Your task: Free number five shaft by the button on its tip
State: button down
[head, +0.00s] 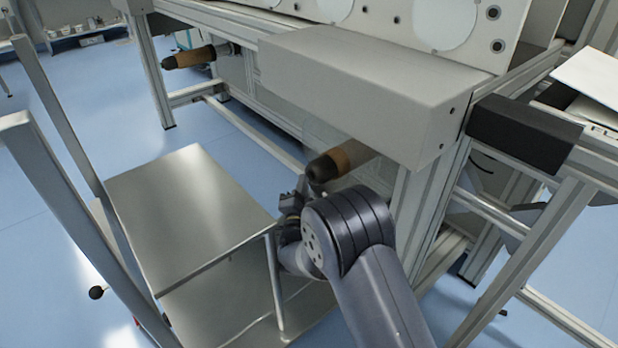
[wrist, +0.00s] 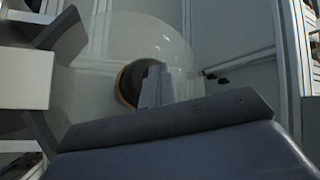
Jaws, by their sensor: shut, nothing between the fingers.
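A shaft (head: 331,164) with a brown sleeve and a dark tip sticks out under the grey housing in the head view. In the wrist view its dark round end (wrist: 127,84) faces me, ringed by a thin brown edge. My gripper (head: 299,199) is shut and empty, close to this tip. In the wrist view the closed fingers (wrist: 155,86) overlap the right part of the shaft end. I cannot tell whether they touch it. The button on the tip is not distinguishable. No shaft number is readable. A second similar shaft (head: 190,57) sticks out farther back at the left.
A pale translucent disc (wrist: 175,45) surrounds the shaft end. The grey housing (head: 360,85) lies above the shaft and a metal frame post (head: 415,205) stands to the right. A cart with a steel shelf (head: 185,215) stands left of my gripper. Blue floor is clear farther left.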

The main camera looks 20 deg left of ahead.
jog(key=shift+s+a, duration=0.1)
jog(key=shift+s, duration=0.2)
jog(key=s+a, duration=0.3)
jog(key=s, duration=0.2)
jog(key=shift+s, duration=0.2)
dwell(0.3)
